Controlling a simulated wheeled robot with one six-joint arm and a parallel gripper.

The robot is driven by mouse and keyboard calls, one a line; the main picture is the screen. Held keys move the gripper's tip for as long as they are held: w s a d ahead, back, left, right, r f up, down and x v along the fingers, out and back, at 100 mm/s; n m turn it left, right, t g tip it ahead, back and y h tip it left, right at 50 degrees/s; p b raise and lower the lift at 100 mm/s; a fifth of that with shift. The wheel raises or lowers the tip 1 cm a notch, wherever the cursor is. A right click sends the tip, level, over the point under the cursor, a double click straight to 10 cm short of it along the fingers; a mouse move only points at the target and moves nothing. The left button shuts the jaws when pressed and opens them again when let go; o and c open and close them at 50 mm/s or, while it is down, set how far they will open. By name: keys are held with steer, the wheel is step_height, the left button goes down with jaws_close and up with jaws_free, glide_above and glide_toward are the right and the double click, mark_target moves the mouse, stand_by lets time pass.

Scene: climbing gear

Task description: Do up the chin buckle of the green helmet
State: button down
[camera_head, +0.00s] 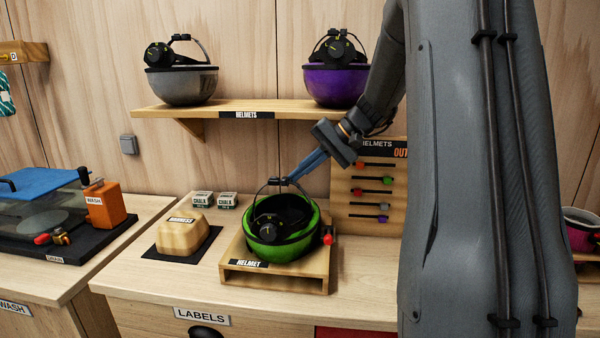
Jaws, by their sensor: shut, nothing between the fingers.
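The green helmet (282,232) lies upside down on a wooden stand labelled HELMET (275,281), its dark inside facing up. Its chin strap (262,190) arches over the opening, with a small dark buckle (278,181) at the top. My gripper (290,179) reaches in from the upper right, and its blue fingers are shut with nothing between them. The fingertips are at or very close to the right side of the buckle; I cannot tell if they touch it. The buckle is too small to tell whether its halves are joined.
A grey helmet (182,85) and a purple helmet (335,85) sit on the shelf (215,109) above. A peg board (370,205) stands behind right. A tan block (182,233) and chalk boxes (202,199) are to the left. The front counter (150,284) is clear.

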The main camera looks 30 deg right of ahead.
steer(key=s+d+f+b+v, duration=0.1)
steer(key=b+v, duration=0.1)
steer(key=v, duration=1)
steer(key=shift+d+f, duration=0.15)
steer(key=shift+d, duration=0.25)
steer(key=shift+s, duration=0.1)
